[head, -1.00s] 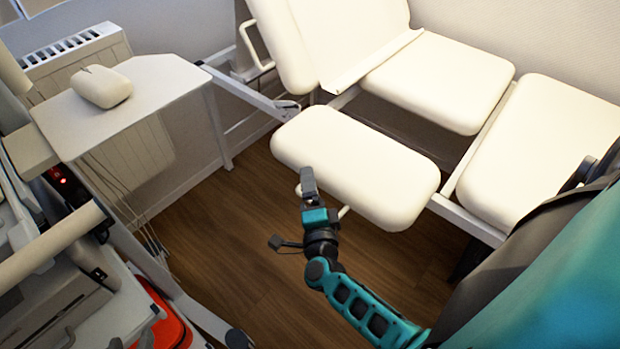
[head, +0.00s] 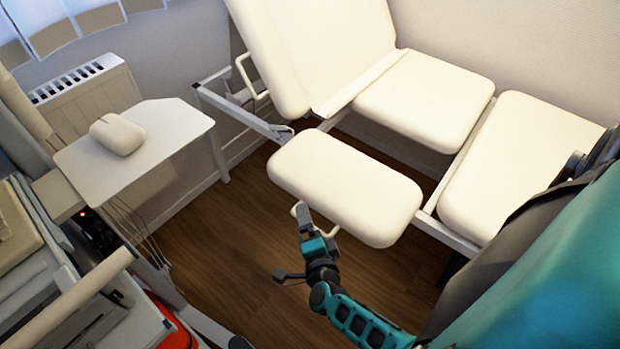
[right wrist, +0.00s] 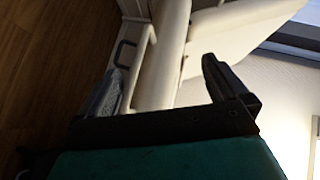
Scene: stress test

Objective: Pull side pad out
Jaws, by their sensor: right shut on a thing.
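The side pad (head: 345,185) is a cream, rounded cushion beside the cream treatment chair, with a gap between it and the seat. A pale handle (head: 296,210) shows under its near edge. My right gripper (head: 303,216) is at this handle, just below the pad edge, and is shut on it. In the right wrist view, a pale bar (right wrist: 163,60) lies between the fingers of my right gripper (right wrist: 165,85). The fingers hide part of the handle in the head view. My left gripper is not in view.
The chair seat (head: 425,100) and leg section (head: 505,165) lie behind the pad. A white side table (head: 165,130) bearing a small cushion (head: 117,134) stands at left, before a radiator (head: 85,95). The wooden floor (head: 225,240) in front of the pad is clear.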

